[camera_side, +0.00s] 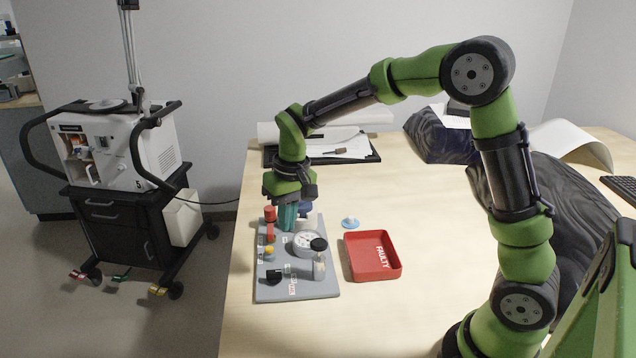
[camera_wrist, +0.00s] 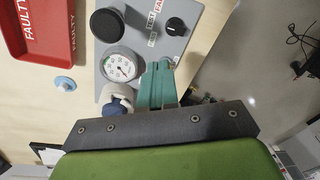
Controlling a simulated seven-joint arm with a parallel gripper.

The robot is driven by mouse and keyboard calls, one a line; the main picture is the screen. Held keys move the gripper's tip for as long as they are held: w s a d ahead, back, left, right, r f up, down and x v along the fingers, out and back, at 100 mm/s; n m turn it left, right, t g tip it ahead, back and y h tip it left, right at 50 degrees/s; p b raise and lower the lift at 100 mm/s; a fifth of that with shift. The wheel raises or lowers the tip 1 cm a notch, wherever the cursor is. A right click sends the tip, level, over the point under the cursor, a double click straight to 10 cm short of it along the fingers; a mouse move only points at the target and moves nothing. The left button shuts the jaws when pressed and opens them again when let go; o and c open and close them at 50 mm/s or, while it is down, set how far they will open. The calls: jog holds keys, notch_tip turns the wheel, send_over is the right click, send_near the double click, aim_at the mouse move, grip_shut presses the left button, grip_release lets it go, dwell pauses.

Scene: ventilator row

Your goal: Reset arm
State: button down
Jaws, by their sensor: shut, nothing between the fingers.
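My green arm reaches over the table from the right, and my gripper (camera_side: 288,226) points down at the back part of the grey test panel (camera_side: 315,291). Its teal fingers, also in the wrist view (camera_wrist: 160,66), are shut together with nothing between them. A white and blue fitting (camera_wrist: 117,104) is close beside the fingers; whether they touch it I cannot tell.
A red tray marked FAULTY (camera_side: 373,274) lies right of the panel. A small light-blue disc (camera_side: 349,223) lies behind the tray. A black clipboard (camera_side: 345,158) is at the back. A ventilator cart (camera_side: 120,150) stands left of the table. The table's front middle is clear.

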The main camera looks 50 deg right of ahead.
jog(key=s+r+t, duration=0.2)
jog(key=s+r, duration=0.1)
jog(key=s, duration=0.3)
jog(key=s+r+t, duration=0.2)
jog(key=s+r, duration=0.2)
jog(key=s, duration=0.3)
jog(key=s+r+t+y, duration=0.1)
jog(key=s+r+t, duration=0.1)
jog(key=s, duration=0.4)
jog(key=shift+s+r+m, duration=0.3)
jog(key=shift+r+m, duration=0.1)
jog(key=shift+r, duration=0.45)
